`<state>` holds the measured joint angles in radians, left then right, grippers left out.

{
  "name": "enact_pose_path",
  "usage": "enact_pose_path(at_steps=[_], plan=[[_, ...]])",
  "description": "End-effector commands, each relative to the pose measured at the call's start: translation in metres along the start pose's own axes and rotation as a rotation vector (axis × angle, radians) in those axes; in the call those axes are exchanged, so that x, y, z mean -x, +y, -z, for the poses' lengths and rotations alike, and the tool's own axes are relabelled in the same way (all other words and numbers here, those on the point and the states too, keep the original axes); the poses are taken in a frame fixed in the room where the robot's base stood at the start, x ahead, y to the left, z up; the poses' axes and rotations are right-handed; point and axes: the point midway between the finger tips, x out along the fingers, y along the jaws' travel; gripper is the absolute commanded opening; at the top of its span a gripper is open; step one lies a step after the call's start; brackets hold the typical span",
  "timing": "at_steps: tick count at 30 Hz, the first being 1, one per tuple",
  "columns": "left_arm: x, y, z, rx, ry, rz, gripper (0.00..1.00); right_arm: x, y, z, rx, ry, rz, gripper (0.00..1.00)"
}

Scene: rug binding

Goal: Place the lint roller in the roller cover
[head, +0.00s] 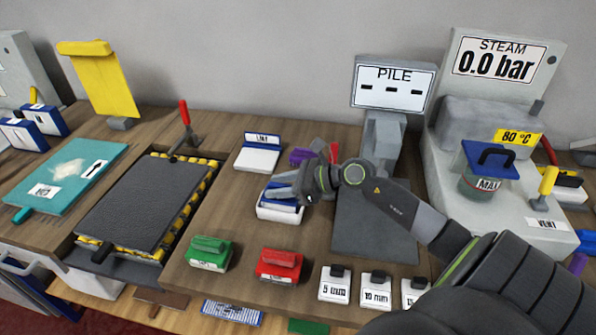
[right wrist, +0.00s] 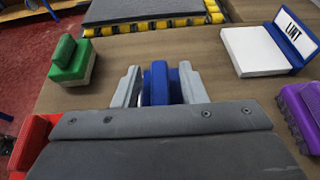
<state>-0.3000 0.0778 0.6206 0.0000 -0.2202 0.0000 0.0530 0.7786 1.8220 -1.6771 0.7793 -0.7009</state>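My right gripper (head: 284,188) comes in from the right above a white box-shaped piece with blue parts (head: 281,212). In the right wrist view my right gripper (right wrist: 160,86) has its two grey fingers on either side of an upright blue part (right wrist: 157,82). The fingers look apart, with narrow gaps beside it; contact is not clear. The piece's lower part is hidden there by the gripper body. A white plate with a blue panel marked LINT (head: 257,156) stands just behind; it also shows in the right wrist view (right wrist: 256,50). Which piece is the lint roller and which its cover is unclear.
A green block (head: 209,252) and a red block (head: 279,264) lie in front. A purple ribbed piece (head: 302,155) is behind my right gripper. The PILE display (head: 392,88) stands at the right, and the dark mat (head: 140,205) on a yellow-edged frame lies left.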

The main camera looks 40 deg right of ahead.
Motion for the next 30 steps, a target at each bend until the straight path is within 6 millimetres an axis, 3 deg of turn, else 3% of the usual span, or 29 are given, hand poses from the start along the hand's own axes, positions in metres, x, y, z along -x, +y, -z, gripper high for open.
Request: enact_pose_path(at_steps=[19, 30], plan=[[-0.016, -0.001, -0.003, -0.001, -0.001, 0.003, 0.87, 0.073, 0.0, 0.002, 0.003, 0.007, 0.0, 0.38], [-0.006, -0.002, -0.001, -0.001, -0.001, 0.003, 0.87, 0.105, 0.001, -0.001, -0.002, 0.004, -0.003, 0.38]])
